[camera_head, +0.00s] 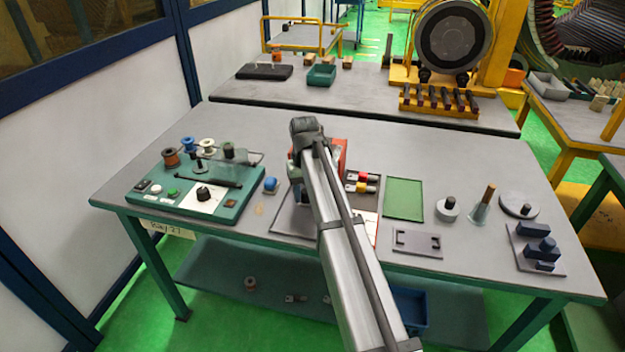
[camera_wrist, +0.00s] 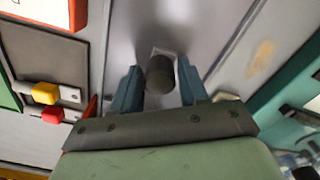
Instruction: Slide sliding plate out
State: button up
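A grey metal plate (camera_wrist: 130,30), which looks like the sliding plate, lies under my gripper in the wrist view. A dark round knob (camera_wrist: 160,75) stands up from it, with a small pale patch beside its base. My gripper (camera_wrist: 160,84) has one blue finger on each side of the knob. The fingers are very close to it, and I cannot tell whether they touch it. In the head view a dark grey plate (camera_head: 290,220) shows left of my arm, near the orange-red fixture (camera_head: 341,150).
A teal winding station (camera_head: 190,185) with spools stands left of the plate. Red and yellow pieces (camera_head: 361,182), a green mat (camera_head: 404,198) and a grey slotted plate (camera_head: 417,243) lie to the right. Several round parts stand farther right. Bare tabletop (camera_head: 450,165) lies behind them.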

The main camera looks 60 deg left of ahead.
jog(key=c, duration=0.5)
jog(key=shift+o, duration=0.2)
jog(key=shift+s+d, duration=3.5)
jog(key=o, duration=0.8)
jog(key=shift+c, duration=0.2)
jog(key=shift+r, duration=0.1)
jog(key=shift+r, duration=2.95)
